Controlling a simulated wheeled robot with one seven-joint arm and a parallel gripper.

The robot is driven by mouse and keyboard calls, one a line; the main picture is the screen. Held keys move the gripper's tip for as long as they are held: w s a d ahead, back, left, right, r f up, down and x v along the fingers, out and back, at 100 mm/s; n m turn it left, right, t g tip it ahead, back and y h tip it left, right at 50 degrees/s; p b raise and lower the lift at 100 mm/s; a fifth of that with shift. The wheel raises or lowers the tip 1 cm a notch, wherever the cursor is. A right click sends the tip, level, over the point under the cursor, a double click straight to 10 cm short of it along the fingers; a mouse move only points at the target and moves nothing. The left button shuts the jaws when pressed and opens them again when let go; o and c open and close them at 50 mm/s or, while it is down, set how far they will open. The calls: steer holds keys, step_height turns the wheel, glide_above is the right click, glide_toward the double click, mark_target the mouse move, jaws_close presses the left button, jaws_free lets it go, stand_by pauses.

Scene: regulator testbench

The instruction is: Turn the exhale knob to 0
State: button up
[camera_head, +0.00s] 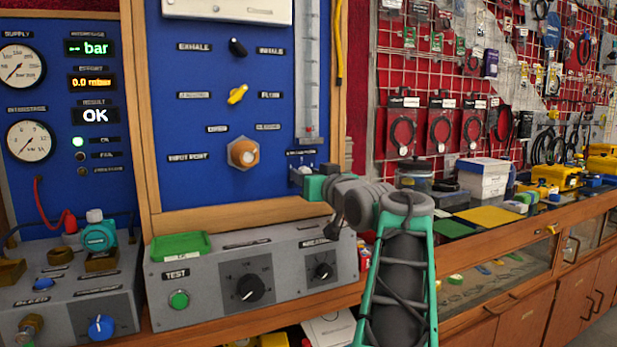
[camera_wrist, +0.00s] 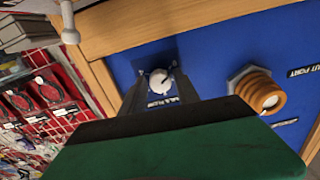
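A black selector knob (camera_head: 237,47) sits on the blue panel (camera_head: 210,120) between labels that read like EXHALE and INHALE, its pointer tilted toward the lower right. My gripper (camera_head: 297,176) is well below and right of it, at the foot of the clear flow tube. In the wrist view its dark fingers (camera_wrist: 158,72) stand apart on either side of a small silver knob (camera_wrist: 160,82) with a label below. I see gaps beside this knob; whether a finger touches it is unclear. The exhale-inhale knob is out of the wrist view.
A yellow knob (camera_head: 238,94) and an orange hex port (camera_head: 243,153) are on the panel. Below, a grey box (camera_head: 200,313) carries a large dial (camera_head: 250,287), a small dial (camera_head: 322,271) and a green button (camera_head: 179,299). The flow tube (camera_head: 309,75) runs up the panel's right.

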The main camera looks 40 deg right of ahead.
steer(key=shift+o, duration=1.3)
steer(key=v, duration=0.7)
steer(key=shift+s+a, duration=0.2)
steer(key=shift+s, duration=0.2)
